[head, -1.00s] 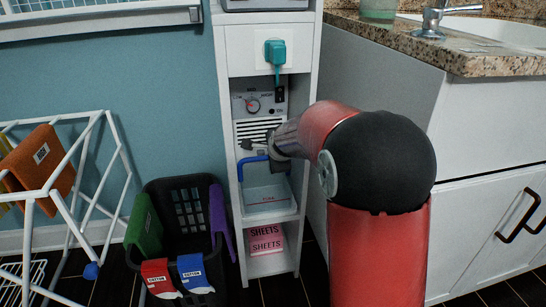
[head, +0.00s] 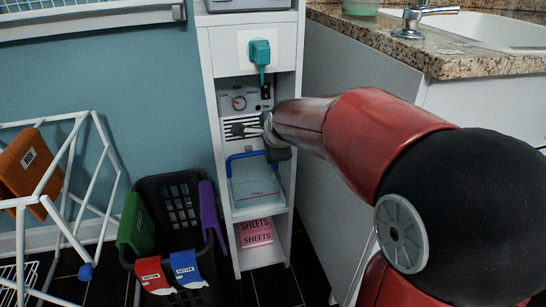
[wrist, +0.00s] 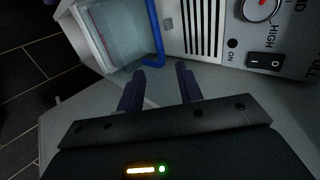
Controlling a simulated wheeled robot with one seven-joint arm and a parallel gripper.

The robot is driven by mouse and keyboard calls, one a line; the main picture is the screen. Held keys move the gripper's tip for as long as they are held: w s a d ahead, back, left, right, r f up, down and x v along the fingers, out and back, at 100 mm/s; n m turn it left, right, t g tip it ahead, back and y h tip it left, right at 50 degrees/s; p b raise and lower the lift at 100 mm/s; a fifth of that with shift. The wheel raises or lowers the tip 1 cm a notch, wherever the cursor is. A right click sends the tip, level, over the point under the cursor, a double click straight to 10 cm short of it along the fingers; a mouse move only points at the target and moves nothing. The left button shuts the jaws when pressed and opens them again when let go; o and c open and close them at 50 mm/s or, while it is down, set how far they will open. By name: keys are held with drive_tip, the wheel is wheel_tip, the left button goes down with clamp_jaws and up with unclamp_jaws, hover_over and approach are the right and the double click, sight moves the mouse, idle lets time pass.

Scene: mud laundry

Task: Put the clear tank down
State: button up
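The clear tank (head: 254,193) sits in the middle opening of the narrow white shelf, above the SHEETS boxes. It looks upright, with its blue handle (head: 240,157) raised. In the wrist view the tank (wrist: 120,38) is at the upper left and its blue handle (wrist: 153,38) rises just beyond the left finger. My gripper (wrist: 167,70) is open, with nothing between its fingers. In the head view my gripper (head: 250,130) is in front of the grey vented unit, just above the tank. The handle's right end is partly hidden by my gripper there.
The grey unit (head: 240,97) with dial and switch is above the tank. Pink SHEETS boxes (head: 256,233) are below. A black basket (head: 178,208) and a white drying rack (head: 75,170) stand left. The sink counter (head: 450,60) is at right.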

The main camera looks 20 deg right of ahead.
drive_tip(key=s+f+n+g, duration=0.2)
drive_tip(key=s+n, duration=1.5)
drive_tip(key=s, duration=1.2)
drive_tip(key=shift+f+n+g, duration=0.15)
drive_tip(key=shift+n+g, duration=0.15)
drive_tip(key=shift+g, duration=0.5)
drive_tip(key=shift+a, duration=0.1)
wheel_tip(320, 180, up, 6)
drive_tip(key=p, duration=0.6)
drive_tip(key=shift+r, duration=0.2)
drive_tip(key=shift+c, duration=0.3)
